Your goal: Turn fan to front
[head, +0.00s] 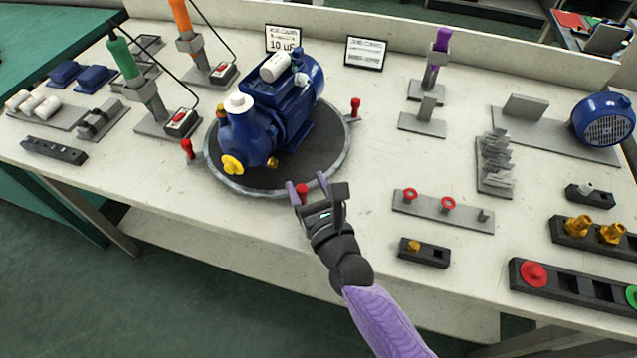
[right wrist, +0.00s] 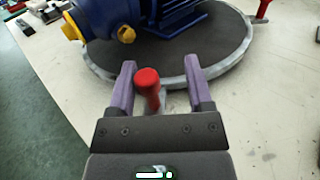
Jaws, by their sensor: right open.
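A blue pump (head: 265,115) with a yellow cap and a white top cap sits on a round dark turntable (head: 325,168) with a grey rim. Red handles stand around the rim: one at the left (head: 188,149), one at the right (head: 355,107) and one at the front (head: 302,192). My right gripper (head: 317,195) is open at the front handle. In the right wrist view, the front handle (right wrist: 148,85) stands between the two purple fingers, with a gap on each side. My left gripper is not in view.
Green (head: 125,57) and orange (head: 185,28) tools stand in holders behind and left of the turntable. A grey rack with red-topped pieces (head: 443,209) and a small black block (head: 423,253) lie right of my right arm. The bench between them is clear.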

